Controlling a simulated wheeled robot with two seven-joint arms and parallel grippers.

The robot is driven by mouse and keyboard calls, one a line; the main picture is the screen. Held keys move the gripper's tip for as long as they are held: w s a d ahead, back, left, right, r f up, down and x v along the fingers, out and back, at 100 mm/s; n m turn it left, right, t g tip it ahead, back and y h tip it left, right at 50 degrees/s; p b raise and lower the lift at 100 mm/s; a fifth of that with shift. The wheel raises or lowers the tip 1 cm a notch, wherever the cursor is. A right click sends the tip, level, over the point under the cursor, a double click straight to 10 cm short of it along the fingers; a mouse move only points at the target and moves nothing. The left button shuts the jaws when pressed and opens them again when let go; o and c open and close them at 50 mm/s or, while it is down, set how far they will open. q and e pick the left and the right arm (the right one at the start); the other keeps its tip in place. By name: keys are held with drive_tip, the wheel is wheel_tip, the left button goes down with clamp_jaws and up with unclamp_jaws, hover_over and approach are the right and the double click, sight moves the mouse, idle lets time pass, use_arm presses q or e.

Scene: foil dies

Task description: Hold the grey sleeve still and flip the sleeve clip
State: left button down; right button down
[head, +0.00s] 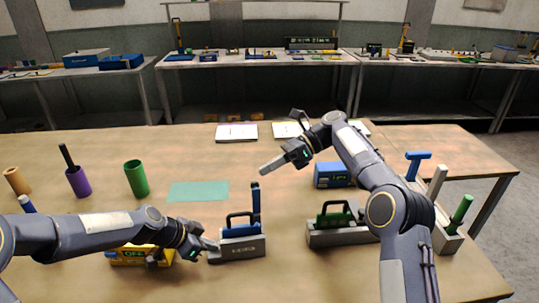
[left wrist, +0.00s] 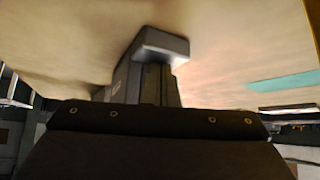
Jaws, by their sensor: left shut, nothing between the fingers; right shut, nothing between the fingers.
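A grey block, apparently the grey sleeve (head: 238,252), stands at the front middle of the table with small lettering on its front. A blue part with a black handle (head: 238,222) sits on it, and a blue upright piece (head: 256,205) rises at its right end; I cannot tell which is the clip. My left gripper (head: 213,245) is shut at the block's left end, touching or nearly touching it. The left wrist view shows grey shapes (left wrist: 160,47) ahead, but the contact is unclear. My right gripper (head: 266,168) is shut and empty, above the table beyond the block.
A grey block with a green handled part (head: 336,216) stands to the right, under my right arm. A yellow box (head: 140,256) lies by my left wrist. A teal mat (head: 198,191), green cup (head: 136,178) and blue box (head: 333,175) lie farther back. Tools stand far right.

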wheel_tip(320, 180, up, 6)
wheel_tip(320, 180, up, 3)
drive_tip(key=n+t+h, duration=0.2)
drive_tip(key=t+h, duration=0.1)
drive_tip(key=h, duration=0.2)
hover_over(257, 185)
drive_tip(key=s, duration=0.2)
drive_tip(key=s+d+r+n+t+h, duration=0.2)
drive_tip(key=s+d+n+t+h, duration=0.3)
drive_tip(key=s+t, duration=0.15)
drive_tip(key=shift+g, duration=0.35)
drive_tip(key=x, duration=1.2)
drive_tip(key=shift+w+a, duration=0.35)
drive_tip(key=shift+a, duration=0.1)
drive_tip(key=shift+w+a+f, duration=0.2)
drive_tip(key=shift+w+f, duration=0.1)
drive_tip(key=shift+w, duration=0.1)
